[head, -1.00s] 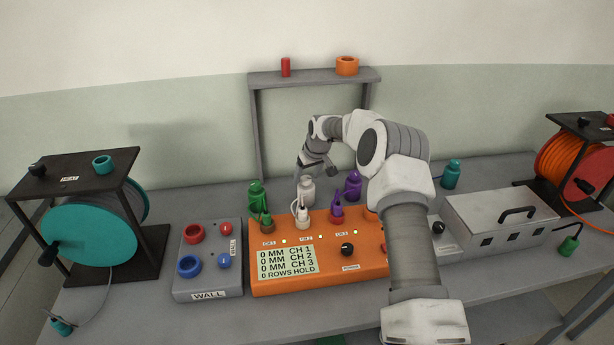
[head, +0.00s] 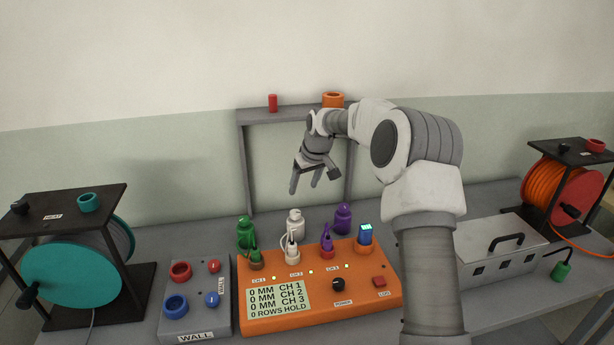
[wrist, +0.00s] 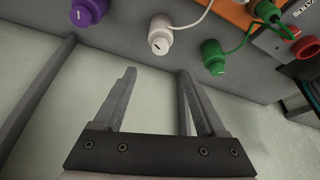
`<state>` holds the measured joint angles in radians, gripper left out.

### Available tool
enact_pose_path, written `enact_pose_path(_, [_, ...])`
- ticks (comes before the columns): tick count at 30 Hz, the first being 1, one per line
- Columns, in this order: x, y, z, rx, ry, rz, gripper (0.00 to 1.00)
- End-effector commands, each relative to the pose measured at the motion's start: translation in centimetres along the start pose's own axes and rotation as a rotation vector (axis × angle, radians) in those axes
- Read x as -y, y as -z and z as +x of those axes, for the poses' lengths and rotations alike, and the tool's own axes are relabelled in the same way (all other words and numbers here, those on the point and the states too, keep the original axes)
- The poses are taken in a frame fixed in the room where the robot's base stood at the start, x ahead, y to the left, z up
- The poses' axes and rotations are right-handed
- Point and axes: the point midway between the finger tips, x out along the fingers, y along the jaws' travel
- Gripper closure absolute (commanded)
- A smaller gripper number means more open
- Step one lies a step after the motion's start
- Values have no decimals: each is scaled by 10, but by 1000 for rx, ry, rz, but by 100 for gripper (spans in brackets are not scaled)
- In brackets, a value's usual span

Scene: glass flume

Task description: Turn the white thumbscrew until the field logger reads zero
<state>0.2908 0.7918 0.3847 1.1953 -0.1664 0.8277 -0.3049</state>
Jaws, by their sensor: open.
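The field logger (head: 320,318) is an orange box on the bench. Its display (head: 279,302) reads 0 MM on CH 1, CH 2 and CH 3, and 0 ROWS HOLD. The white thumbscrew (head: 294,221) is a knobbed white piece behind the logger, with a white cable beside it. It also shows in the wrist view (wrist: 161,38), with a dark mark on its end. My gripper (head: 312,182) is open and empty, above and apart from the thumbscrew. Both fingers show in the wrist view (wrist: 157,76), with nothing between them.
A green piece (head: 246,232) and a purple piece (head: 343,217) flank the white one. A grey frame (head: 243,165) stands behind, carrying a red cylinder (head: 273,103) and an orange ring (head: 333,99). A grey WALL box (head: 197,322) is left of the logger.

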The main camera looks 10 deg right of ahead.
Motion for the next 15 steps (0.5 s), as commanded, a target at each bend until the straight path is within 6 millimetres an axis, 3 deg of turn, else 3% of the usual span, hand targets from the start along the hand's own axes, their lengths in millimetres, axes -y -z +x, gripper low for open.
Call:
enact_pose_path(6, [0,0,-33,-1,0,-1,26])
enact_pose_path(15, [0,0,-42,0,1,-1,26])
